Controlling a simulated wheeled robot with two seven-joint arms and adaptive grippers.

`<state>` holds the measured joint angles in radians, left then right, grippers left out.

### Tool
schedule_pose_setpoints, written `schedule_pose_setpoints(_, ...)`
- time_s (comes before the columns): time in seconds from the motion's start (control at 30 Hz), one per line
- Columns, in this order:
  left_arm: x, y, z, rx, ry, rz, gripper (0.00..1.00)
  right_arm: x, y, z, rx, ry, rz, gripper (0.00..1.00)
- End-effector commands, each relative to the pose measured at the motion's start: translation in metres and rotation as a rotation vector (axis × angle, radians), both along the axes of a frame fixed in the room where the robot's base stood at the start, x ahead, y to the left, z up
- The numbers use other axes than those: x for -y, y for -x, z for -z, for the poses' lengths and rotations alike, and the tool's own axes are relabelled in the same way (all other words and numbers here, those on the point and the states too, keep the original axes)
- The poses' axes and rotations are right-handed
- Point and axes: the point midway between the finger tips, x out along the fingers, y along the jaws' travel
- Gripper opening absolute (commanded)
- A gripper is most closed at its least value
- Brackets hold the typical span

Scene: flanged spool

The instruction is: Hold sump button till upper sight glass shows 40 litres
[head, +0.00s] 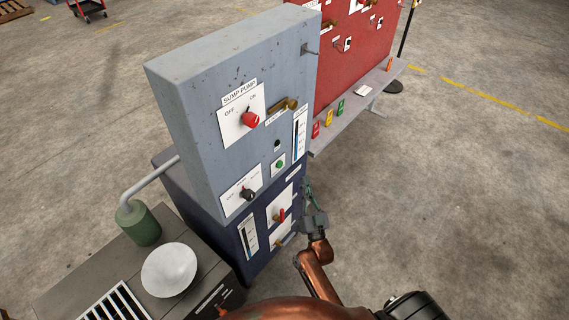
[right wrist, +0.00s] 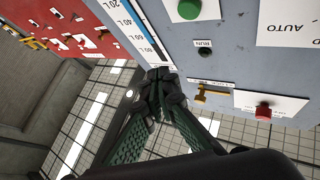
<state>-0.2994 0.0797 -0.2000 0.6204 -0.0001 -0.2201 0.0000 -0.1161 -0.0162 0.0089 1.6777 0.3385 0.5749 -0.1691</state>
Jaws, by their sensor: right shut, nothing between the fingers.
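The green button (head: 280,164) sits on a white plate on the front of the grey cabinet. It also shows at the top of the right wrist view (right wrist: 188,9). The upper sight glass (head: 299,133) is a tall strip at the cabinet's right edge, blue in its lower part. In the right wrist view the strip (right wrist: 150,32) appears inverted, with litre marks. I cannot read its exact level. My right gripper (head: 307,188) is shut and empty, its fingertips (right wrist: 156,74) near the panel's edge and apart from the button. My left gripper is out of view.
The red sump pump knob (head: 250,119) and a brass handle (head: 283,105) are above the button. A black selector (head: 247,193) is lower left. A lower sight glass (head: 249,237) and a red-handled valve (head: 280,215) are on the dark base. A red panel (head: 352,62) stands behind; floor is clear right.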

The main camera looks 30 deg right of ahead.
Motion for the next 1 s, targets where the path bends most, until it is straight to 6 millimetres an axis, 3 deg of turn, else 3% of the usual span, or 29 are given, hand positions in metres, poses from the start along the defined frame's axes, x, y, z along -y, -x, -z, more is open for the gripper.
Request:
schedule_pose_setpoints(0.17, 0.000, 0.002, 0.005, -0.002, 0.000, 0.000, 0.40, -0.004, -0.011, 0.001, 0.000, -0.002, 0.001, 0.00)
schedule_pose_setpoints(0.63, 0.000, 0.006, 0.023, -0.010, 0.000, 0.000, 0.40, -0.025, -0.066, 0.001, 0.000, -0.001, 0.004, 0.00)
schedule_pose_setpoints(1.0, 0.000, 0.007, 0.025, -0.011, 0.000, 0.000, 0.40, -0.030, -0.079, 0.001, -0.002, -0.001, 0.005, 0.00)
